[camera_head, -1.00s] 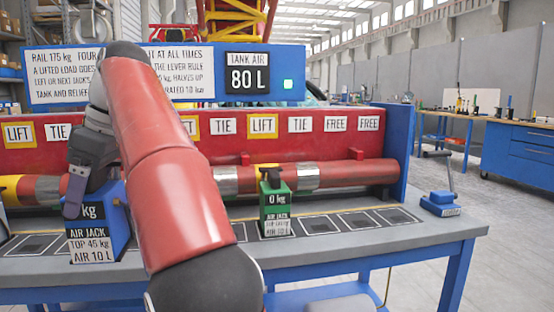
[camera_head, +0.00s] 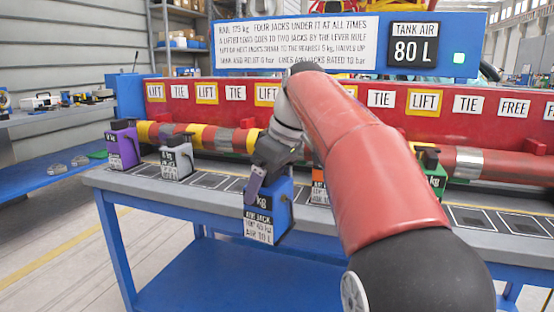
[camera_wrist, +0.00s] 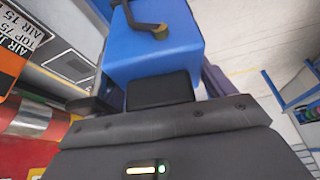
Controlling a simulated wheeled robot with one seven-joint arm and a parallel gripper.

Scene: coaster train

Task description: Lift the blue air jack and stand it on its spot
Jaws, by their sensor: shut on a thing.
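The blue air jack (camera_head: 267,212) is a blue box with a black display ending in "kg" and a white label reading AIR JACK. My gripper (camera_head: 257,180) is shut on its top, and the jack hangs upright at the front edge of the bench. The wrist view shows the blue jack (camera_wrist: 160,45) close against my gripper (camera_wrist: 160,92). A row of dark square spots (camera_head: 209,180) runs along the bench top (camera_head: 130,182). The jack and my arm hide part of this row, so I cannot tell which spot is its own.
A purple jack (camera_head: 122,147) and a grey jack (camera_head: 177,160) stand at the left under the striped rail (camera_head: 190,134). An orange jack (camera_head: 319,187) and a green jack (camera_head: 437,178) stand right of the blue one. LIFT, TIE and FREE signs line the red beam.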

